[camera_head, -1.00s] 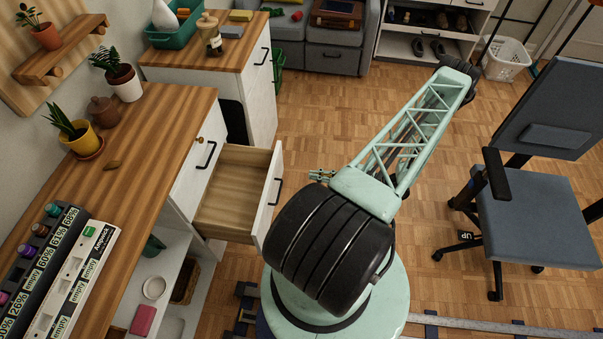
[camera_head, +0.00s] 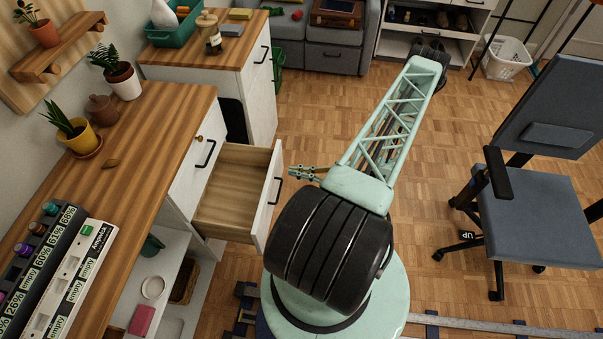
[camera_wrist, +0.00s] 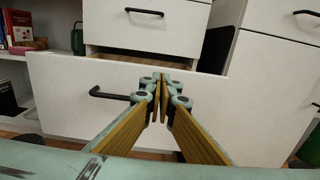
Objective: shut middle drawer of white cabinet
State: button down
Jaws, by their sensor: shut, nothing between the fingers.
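The white cabinet's middle drawer (camera_head: 267,195) is pulled well out, and its bare wooden inside (camera_head: 229,196) shows empty. Its white front with a black bar handle also fills much of the wrist view (camera_wrist: 215,105). My gripper (camera_head: 291,172) is shut and empty, just to the right of the drawer front in the head view. In the wrist view its closed fingertips (camera_wrist: 163,82) point at the front, to the right of the handle (camera_wrist: 108,95). I cannot tell whether the tips touch the front.
A drawer with its own black handle (camera_wrist: 144,11) sits shut above the open one. The wooden desktop (camera_head: 150,150) carries plants and a label-marked organizer (camera_head: 62,262). A grey chair (camera_head: 530,210) stands at the right.

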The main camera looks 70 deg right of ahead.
aim_at(274, 169)
jog(key=shift+b+x, duration=0.45)
jog(key=shift+x, duration=2.25)
jog(key=shift+w, duration=0.1)
